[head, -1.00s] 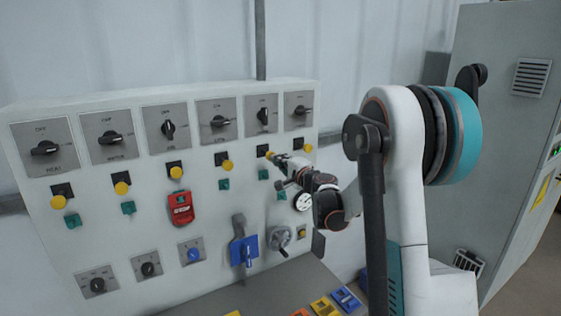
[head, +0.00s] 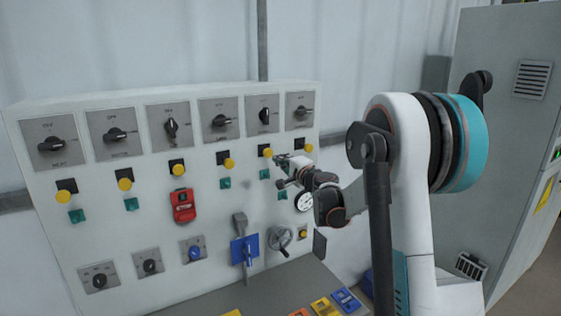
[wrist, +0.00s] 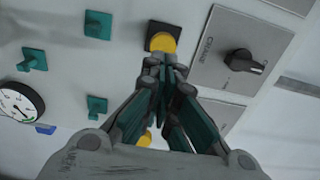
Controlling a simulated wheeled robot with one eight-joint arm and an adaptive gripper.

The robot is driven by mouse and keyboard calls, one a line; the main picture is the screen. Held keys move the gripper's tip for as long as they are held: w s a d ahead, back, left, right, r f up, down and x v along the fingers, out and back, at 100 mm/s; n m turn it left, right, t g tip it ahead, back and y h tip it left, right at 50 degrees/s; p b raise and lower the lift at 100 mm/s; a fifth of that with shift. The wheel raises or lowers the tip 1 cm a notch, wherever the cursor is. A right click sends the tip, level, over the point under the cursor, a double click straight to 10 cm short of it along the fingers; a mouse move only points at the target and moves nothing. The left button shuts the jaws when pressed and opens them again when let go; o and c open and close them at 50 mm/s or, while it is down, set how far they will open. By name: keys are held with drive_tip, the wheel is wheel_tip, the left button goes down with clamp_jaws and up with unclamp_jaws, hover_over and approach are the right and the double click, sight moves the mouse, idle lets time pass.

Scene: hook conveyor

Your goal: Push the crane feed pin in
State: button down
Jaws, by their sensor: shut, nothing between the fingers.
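The crane feed pin is a round yellow knob (head: 267,153) on a black square base, below the fifth dial plate of the panel. In the wrist view the yellow pin (wrist: 162,42) stands beside a grey plate (wrist: 238,55) whose label appears to read CRANE. My gripper (head: 281,159) is shut and empty, its fingertips just right of the pin in the head view. In the wrist view my gripper (wrist: 162,66) has its tips at the pin's lower edge. I cannot tell whether they touch it.
Similar yellow pins (head: 228,163) sit along the same row, with green toggles (head: 225,183) below. A round gauge (head: 304,202) is under my wrist. A red device (head: 183,206) and a blue-plated lever (head: 244,250) are lower on the panel. A grey cabinet (head: 500,110) stands at right.

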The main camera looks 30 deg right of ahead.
drive_tip(key=s, duration=0.9)
drive_tip(key=shift+s+d, duration=0.2)
drive_tip(key=shift+s, duration=0.05)
drive_tip(key=shift+s, duration=0.1)
